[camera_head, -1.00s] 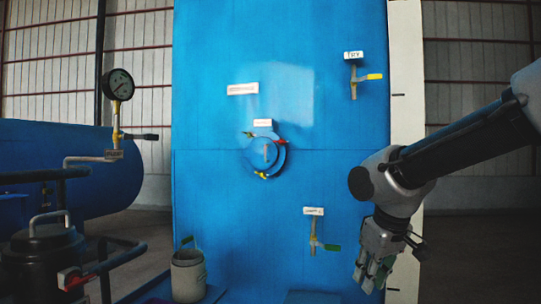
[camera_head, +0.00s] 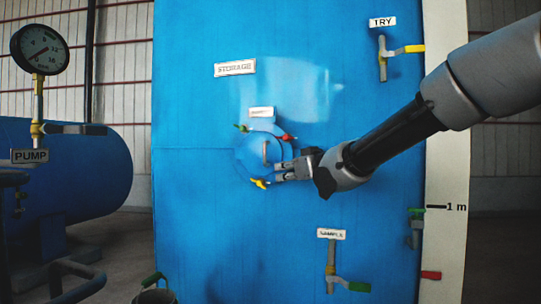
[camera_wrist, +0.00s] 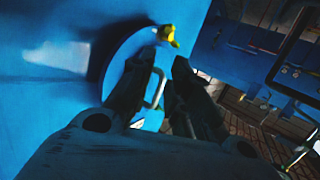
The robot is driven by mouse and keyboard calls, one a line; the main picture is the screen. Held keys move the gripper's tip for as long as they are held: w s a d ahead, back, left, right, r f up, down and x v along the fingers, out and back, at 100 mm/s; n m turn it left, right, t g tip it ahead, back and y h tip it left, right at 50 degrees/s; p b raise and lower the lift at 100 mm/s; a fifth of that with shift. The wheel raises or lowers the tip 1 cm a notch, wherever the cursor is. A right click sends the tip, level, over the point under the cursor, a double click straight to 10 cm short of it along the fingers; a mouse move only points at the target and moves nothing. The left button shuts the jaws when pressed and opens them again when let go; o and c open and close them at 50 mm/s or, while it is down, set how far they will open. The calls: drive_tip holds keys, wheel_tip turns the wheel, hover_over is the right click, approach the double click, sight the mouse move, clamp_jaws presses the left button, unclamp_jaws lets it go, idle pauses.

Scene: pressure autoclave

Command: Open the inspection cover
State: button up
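The inspection cover (camera_head: 252,152) is a round blue disc on the blue wall, with a small upright handle (camera_head: 265,152) on its face. Green (camera_head: 241,128), red (camera_head: 287,137) and yellow (camera_head: 260,183) clamps sit around its rim. My gripper (camera_head: 279,171) reaches in from the right, its fingertips at the cover's lower right edge. In the wrist view the fingers (camera_wrist: 168,62) are apart, with the pale handle (camera_wrist: 155,90) showing between them; I cannot tell whether they touch it. The yellow clamp (camera_wrist: 168,35) lies just beyond the fingertips. The cover looks closed against the wall.
A pressure gauge (camera_head: 40,50) and blue tank (camera_head: 75,175) stand left.

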sight(265, 161)
drive_tip(key=w+a+r, duration=0.1)
drive_tip(key=w+a, duration=0.1)
drive_tip(key=w+a+r+y, duration=0.1)
drive_tip(key=w+a+r, duration=0.1)
drive_tip(key=w+a+r+t+y, duration=0.1)
drive_tip(key=w, duration=0.1)
drive_tip(key=shift+w+a+r, duration=0.3)
drive_tip(key=shift+w+a, duration=0.05)
drive_tip(key=shift+a, duration=0.05)
clamp_jaws()
